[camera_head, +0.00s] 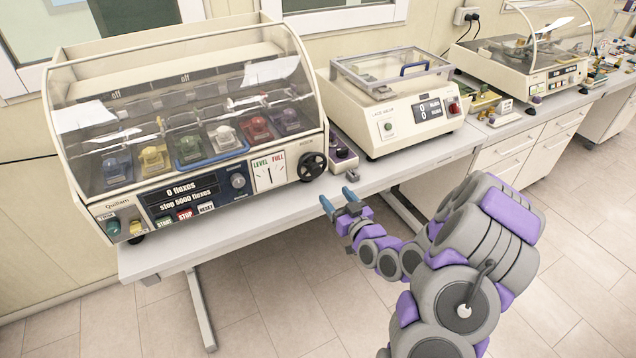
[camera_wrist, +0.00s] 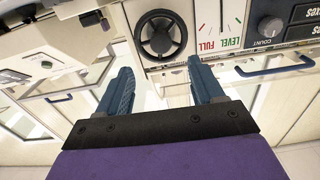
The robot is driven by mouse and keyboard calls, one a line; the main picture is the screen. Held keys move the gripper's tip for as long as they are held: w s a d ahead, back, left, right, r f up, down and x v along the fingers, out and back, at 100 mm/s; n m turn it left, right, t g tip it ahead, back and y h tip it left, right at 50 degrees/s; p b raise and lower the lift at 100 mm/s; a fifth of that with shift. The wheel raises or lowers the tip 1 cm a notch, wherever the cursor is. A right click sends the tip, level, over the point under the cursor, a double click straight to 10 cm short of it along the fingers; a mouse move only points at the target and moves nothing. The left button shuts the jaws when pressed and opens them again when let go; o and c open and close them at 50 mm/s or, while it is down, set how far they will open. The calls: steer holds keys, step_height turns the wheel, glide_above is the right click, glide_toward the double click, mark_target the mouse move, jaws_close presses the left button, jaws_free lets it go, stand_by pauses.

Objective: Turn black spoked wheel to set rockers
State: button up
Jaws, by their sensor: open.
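The black spoked wheel (camera_head: 312,166) is on the front right corner of the cream flex-testing machine (camera_head: 180,115), right of the LEVEL/FULL gauge (camera_head: 268,171). In the wrist view, which looks upside down, the wheel (camera_wrist: 160,35) is beyond the fingertips, with the gauge (camera_wrist: 220,25) beside it. The gauge needle stands roughly midway between the two words. My gripper (camera_head: 338,199) is open and empty, in front of and below the wheel, near the bench edge. Its two blue fingers (camera_wrist: 160,80) are spread apart, and neither touches the wheel. Colored rocker units (camera_head: 222,138) sit behind the clear cover.
A small control box (camera_head: 343,157) stands right of the wheel, close beside it. The lace-wear machine (camera_head: 400,105) is farther right on the same bench (camera_head: 235,228). A blue handle bar (camera_wrist: 275,68) shows in the wrist view. The floor before the bench is clear.

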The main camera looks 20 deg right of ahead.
mark_target(317, 173)
steer(key=w, duration=0.3)
steer(key=w+a+b, duration=0.1)
steer(key=w, duration=0.7)
steer(key=shift+w+a, duration=0.2)
steer(key=shift+c, duration=0.4)
steer(key=c, duration=1)
